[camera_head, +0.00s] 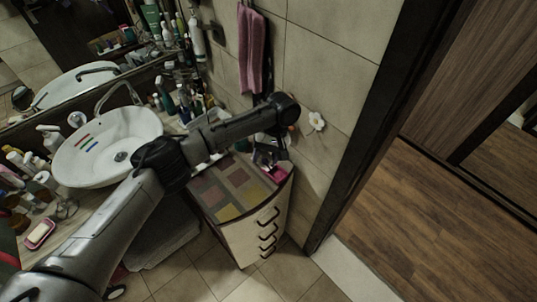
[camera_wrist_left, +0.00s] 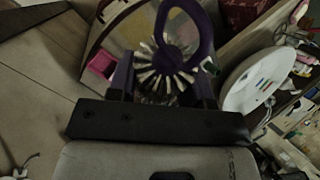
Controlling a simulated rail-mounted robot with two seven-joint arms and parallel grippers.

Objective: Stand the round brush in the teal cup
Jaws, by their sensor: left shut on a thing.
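My left gripper (camera_head: 267,155) is over the back of the drawer cabinet in the head view, beside the tiled wall. In the left wrist view my left gripper (camera_wrist_left: 164,82) is shut on the round brush (camera_wrist_left: 165,70), which has pale bristles fanning out in a ring and a purple loop above them. In the head view the brush is too small and dark to make out. I cannot pick out the teal cup for sure in either view. My right gripper is not in view.
The drawer cabinet (camera_head: 223,212) has a patterned top, mostly clear at the front. A pink box (camera_head: 276,173) lies near its back edge; it shows in the wrist view (camera_wrist_left: 102,64). The white basin (camera_head: 84,160) is left, with bottles around it. A pink towel (camera_head: 250,50) hangs above.

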